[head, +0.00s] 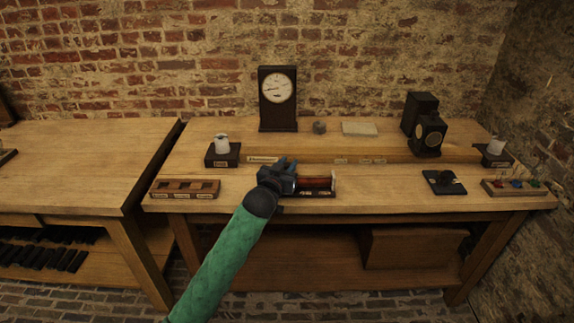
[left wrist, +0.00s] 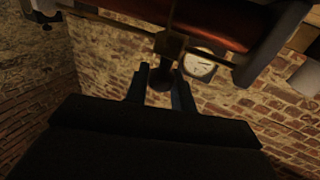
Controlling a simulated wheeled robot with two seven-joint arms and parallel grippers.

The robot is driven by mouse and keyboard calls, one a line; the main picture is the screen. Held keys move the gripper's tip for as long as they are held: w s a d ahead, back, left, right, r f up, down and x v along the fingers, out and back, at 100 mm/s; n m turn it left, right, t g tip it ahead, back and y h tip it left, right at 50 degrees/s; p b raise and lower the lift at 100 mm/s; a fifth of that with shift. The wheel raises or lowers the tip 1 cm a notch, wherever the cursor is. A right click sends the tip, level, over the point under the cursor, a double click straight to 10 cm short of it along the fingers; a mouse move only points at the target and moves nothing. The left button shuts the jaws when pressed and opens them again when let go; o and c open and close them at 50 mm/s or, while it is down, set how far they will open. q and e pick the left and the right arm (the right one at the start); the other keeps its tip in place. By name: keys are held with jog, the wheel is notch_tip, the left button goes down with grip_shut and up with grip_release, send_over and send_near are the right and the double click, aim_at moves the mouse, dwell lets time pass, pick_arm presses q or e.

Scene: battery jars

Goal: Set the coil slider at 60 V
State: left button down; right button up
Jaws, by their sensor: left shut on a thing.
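The coil (head: 318,183) is a red-brown cylinder on a dark base near the front of the right bench. It also shows at the top of the left wrist view (left wrist: 220,20). The slider (left wrist: 168,45) is a small brass block with a dark knob on a rod beside the coil. My left gripper (head: 288,172) is at the coil's left part, shut on the slider knob, which sits between the fingers in the left wrist view (left wrist: 162,80). My arm and gripper hide the coil's left end. The dial meter (head: 277,86) stands upright at the back; its reading is too small to tell.
White jars (head: 222,144) (head: 495,146) stand on dark blocks at both sides. A wooden rack (head: 185,188) lies front left. A dark box with a round face (head: 429,134), a black switch (head: 444,182) and a terminal board (head: 513,187) are at right.

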pick_arm(q)
send_over(326, 178)
jog(key=a, duration=0.1)
jog(key=shift+a+p, duration=0.2)
jog(key=shift+p, duration=0.1)
jog(key=shift+d, duration=0.6)
jog(key=shift+r, duration=0.1)
pick_arm(e)
jog(key=shift+s+d+r, duration=0.1)
jog(key=shift+d+r, duration=0.2)
jog(key=shift+r, duration=0.2)
pick_arm(q)
jog(key=c, duration=1.4)
grip_release()
jog(key=shift+d, duration=0.1)
jog(key=shift+o, duration=0.8)
jog(key=shift+d, duration=0.15)
pick_arm(e)
jog(key=shift+d, duration=0.15)
